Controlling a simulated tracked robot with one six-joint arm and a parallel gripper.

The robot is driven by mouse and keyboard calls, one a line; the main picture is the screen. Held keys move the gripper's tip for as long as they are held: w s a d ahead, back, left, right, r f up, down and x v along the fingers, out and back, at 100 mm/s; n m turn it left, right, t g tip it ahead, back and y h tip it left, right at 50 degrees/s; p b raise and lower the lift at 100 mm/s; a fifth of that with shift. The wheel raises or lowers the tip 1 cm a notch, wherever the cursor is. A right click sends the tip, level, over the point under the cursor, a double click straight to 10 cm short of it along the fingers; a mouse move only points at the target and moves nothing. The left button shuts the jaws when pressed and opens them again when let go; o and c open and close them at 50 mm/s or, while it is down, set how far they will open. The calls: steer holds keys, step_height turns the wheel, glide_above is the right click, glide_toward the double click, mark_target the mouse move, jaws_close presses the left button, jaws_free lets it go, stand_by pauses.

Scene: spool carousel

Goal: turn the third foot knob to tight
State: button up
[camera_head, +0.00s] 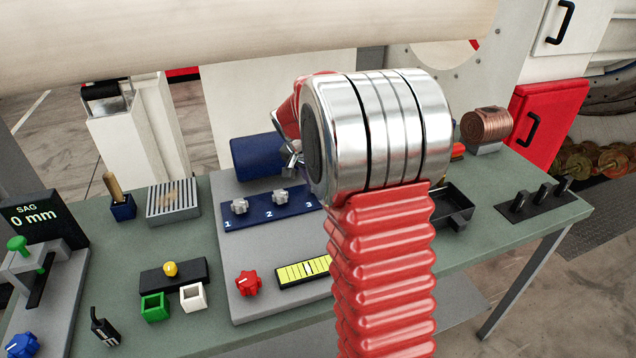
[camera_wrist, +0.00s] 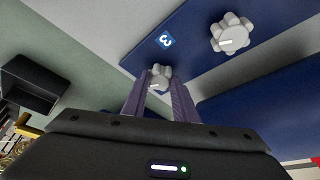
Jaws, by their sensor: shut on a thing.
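The third foot knob (camera_wrist: 160,74) is a small grey lobed knob beside the white number 3 on the blue foot plate (camera_wrist: 190,45). My gripper (camera_wrist: 160,88) is shut on it, one finger on each side. A short white mark shows on the knob, toward the lower left in the wrist view. A second grey knob (camera_wrist: 231,34) stands free, its white mark pointing left. In the head view, knobs one (camera_head: 239,206) and two (camera_head: 280,197) show on the blue plate (camera_head: 257,211). My arm hides the third knob and my gripper there.
A red knob (camera_head: 249,284) and a yellow level gauge (camera_head: 303,272) lie in front of the plate. A blue cylinder (camera_head: 256,156) stands behind it. A black tray (camera_head: 452,207) lies right of my arm and also shows in the wrist view (camera_wrist: 32,82).

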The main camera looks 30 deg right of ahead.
steer(key=shift+m, duration=0.4)
steer(key=o, duration=1.1)
steer(key=shift+c, duration=0.2)
steer(key=shift+r, duration=0.1)
steer(key=v, duration=1.3)
steer(key=shift+w+a+r, duration=0.2)
steer(key=shift+r, duration=0.1)
steer(key=shift+s, duration=0.15)
